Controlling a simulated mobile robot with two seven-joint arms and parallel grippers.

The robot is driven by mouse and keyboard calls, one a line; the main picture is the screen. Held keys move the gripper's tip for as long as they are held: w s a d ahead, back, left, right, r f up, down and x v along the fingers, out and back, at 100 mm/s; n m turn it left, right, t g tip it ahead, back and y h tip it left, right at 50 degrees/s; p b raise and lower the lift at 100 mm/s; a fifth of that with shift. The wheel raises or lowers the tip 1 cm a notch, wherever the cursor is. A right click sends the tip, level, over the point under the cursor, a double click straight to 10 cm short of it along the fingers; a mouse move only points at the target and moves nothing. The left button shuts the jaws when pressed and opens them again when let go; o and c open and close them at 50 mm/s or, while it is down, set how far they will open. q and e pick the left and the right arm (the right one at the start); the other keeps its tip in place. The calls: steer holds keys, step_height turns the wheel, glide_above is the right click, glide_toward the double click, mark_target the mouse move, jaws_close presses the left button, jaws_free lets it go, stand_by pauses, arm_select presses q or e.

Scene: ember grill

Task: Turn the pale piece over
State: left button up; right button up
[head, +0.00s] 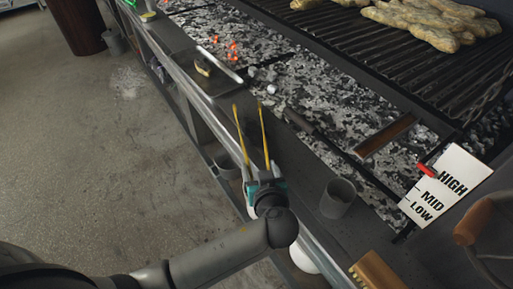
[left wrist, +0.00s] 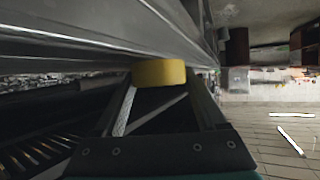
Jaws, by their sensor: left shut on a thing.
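Several pale, lumpy pieces lie in a cluster on the dark grill grate (head: 370,55), at the top right of the head view. I cannot tell which is the pale piece (head: 430,20). My left gripper (head: 256,166) is at the counter's front edge, well apart from them. In the left wrist view a yellow block (left wrist: 158,72) shows between the fingers; the grate's pieces are not visible there. My right gripper is not in view.
Ash-grey coals (head: 215,25) fill the grill bed. A small dark board (head: 215,80) lies on the counter.

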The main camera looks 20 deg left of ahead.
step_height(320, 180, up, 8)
steer(key=p, duration=0.7)
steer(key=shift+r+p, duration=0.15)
steer(key=shift+p, duration=0.15)
